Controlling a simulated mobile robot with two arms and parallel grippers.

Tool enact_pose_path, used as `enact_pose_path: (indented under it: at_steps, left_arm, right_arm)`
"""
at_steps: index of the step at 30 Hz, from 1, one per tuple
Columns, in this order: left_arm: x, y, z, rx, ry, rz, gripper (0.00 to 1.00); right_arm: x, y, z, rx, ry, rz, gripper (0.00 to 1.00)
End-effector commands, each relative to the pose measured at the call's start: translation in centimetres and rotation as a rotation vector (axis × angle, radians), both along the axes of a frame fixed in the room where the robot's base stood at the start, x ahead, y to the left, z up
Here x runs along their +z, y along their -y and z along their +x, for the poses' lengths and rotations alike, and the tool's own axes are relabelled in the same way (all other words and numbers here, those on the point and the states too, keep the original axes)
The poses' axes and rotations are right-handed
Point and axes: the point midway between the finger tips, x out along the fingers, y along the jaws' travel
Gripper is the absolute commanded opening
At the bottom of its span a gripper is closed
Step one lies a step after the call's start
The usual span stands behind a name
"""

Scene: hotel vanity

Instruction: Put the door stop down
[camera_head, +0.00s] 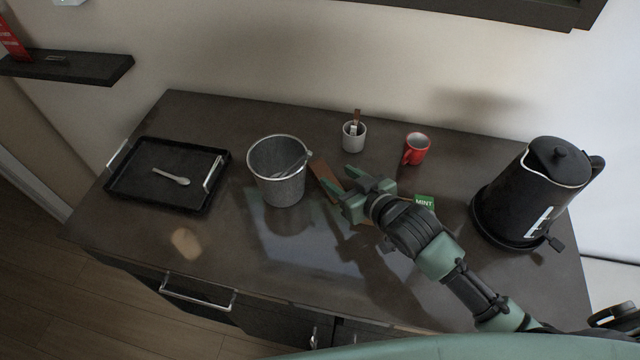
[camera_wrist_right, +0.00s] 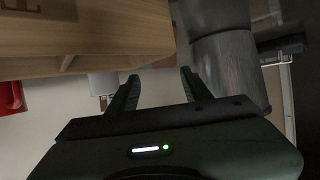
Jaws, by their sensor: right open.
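I cannot make out a door stop for certain in either view. My right gripper (camera_head: 352,180) is open above the vanity top (camera_head: 290,265), just right of the metal bucket (camera_head: 277,190). Its two green fingers (camera_wrist_right: 160,85) show in the right wrist view with nothing between them. A brown wooden piece (camera_head: 323,178) shows between the bucket and the gripper, partly hidden by it. In the wrist view a large light wooden block or box (camera_wrist_right: 90,35) fills the upper left, close to the fingers. My left gripper is out of view.
A black tray (camera_head: 140,196) holds a pale spoon-like item (camera_head: 171,177). Behind stand a white cup (camera_head: 354,140) and a red mug (camera_head: 416,150). A green MINT packet (camera_head: 424,202) is beside my arm. A black kettle (camera_head: 535,190) stands right. The front middle is clear.

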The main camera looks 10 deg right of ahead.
Motion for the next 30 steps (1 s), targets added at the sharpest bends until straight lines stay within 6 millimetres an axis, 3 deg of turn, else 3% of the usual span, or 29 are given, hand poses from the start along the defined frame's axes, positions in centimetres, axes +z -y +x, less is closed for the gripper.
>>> enact_pose_path:
  at_steps: [3,6,16,21,29,30]
  left_arm:
    - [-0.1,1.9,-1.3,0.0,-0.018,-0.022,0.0]
    - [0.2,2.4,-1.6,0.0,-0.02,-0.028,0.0]
    - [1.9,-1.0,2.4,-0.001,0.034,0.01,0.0]
    - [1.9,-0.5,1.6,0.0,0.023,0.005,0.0]
    - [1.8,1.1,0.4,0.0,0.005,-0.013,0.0]
    - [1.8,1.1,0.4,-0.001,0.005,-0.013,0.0]
  right_arm:
    - [-0.7,-0.3,1.0,-0.01,0.027,0.01,0.49]
    - [-1.0,-0.7,1.9,-0.008,0.028,0.008,0.49]
    - [-2.3,-2.2,4.9,-0.009,0.026,0.008,0.49]
    - [-3.2,-2.8,6.4,-0.007,0.027,0.008,0.49]
    - [-3.4,-2.8,6.6,-0.007,0.025,0.007,0.49]
    - [-3.4,-2.8,6.6,-0.007,0.025,0.007,0.44]
